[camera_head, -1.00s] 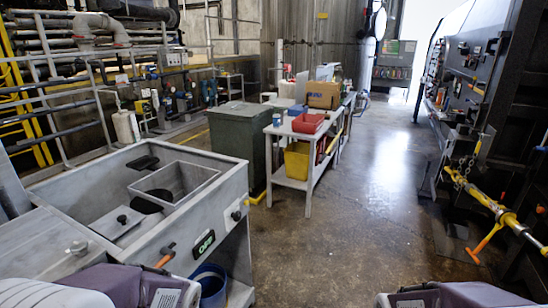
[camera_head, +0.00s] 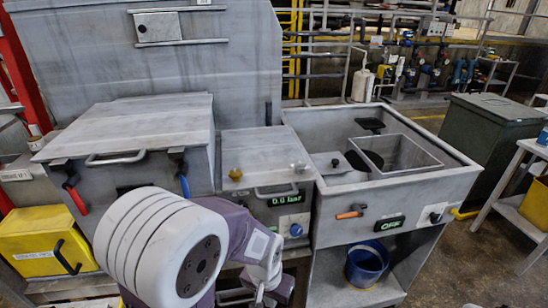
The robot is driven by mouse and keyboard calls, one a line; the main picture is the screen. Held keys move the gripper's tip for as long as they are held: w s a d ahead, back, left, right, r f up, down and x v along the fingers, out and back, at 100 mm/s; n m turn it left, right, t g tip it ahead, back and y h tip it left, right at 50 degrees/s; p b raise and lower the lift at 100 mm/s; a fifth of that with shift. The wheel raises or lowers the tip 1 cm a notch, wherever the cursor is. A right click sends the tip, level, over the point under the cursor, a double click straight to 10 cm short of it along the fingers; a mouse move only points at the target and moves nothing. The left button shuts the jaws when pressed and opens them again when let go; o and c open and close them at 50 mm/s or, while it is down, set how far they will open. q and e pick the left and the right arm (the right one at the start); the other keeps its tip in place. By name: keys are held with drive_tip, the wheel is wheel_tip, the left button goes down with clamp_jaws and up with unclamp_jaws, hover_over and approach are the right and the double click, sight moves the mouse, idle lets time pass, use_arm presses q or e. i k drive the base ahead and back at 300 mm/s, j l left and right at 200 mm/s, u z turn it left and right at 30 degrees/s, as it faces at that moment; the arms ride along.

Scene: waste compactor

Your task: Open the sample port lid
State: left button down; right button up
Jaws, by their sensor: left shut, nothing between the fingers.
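No label names the sample port lid, so I cannot tell for certain which lid it is. A small flat plate with a dark knob (camera_head: 333,164) lies in the open grey basin (camera_head: 420,185). The middle grey box (camera_head: 262,150) has a closed top with a bar handle at its front edge and a "0.0 bar" display. The large box at left has a closed lid (camera_head: 135,120) with a bar handle. My left gripper (camera_head: 264,294) is low in front of the middle box, apart from these lids, shut and empty; its tips are partly cut off. My right gripper is out of view.
A yellow box (camera_head: 45,240) with a black handle stands at the lower left. A blue bucket (camera_head: 366,262) sits on the shelf under the basin. A green bin (camera_head: 490,140) and white table (camera_head: 505,190) stand at right. Bare floor shows at lower right.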

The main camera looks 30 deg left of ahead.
sight(328, 163)
drive_tip(key=u, duration=0.4)
drive_tip(key=i+l+u, duration=0.25)
drive_tip(key=l+u, duration=0.25)
drive_tip(key=i+l+u, duration=0.1)
drive_tip(key=l+u, duration=0.15)
drive_tip(key=l, duration=0.2)
